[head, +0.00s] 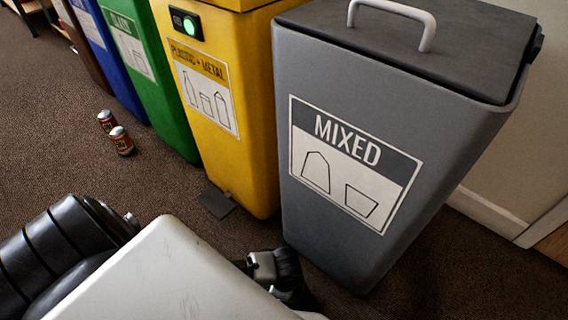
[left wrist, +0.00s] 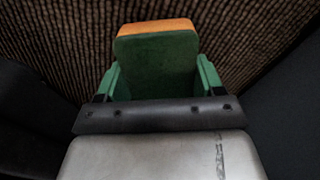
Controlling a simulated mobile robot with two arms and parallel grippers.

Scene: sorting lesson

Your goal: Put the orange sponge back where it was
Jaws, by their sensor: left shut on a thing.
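The orange sponge (left wrist: 155,28) shows in the left wrist view, with a dark green face toward the camera and an orange edge at the top. My left gripper (left wrist: 157,70) is shut on it, with one green fingertip on each side. The sponge is held over brown ribbed carpet; its height above the floor is hard to tell. I cannot make out the sponge in the head view, where my own arm parts cover the lower left. My right gripper is not in view.
A grey MIXED bin (head: 345,255) with a closed, handled lid stands at right. Beside it are yellow plastic and metal (head: 260,120), green (head: 165,90) and blue (head: 118,70) bins. Two cans (head: 121,141) are on the carpet at left, where floor is open.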

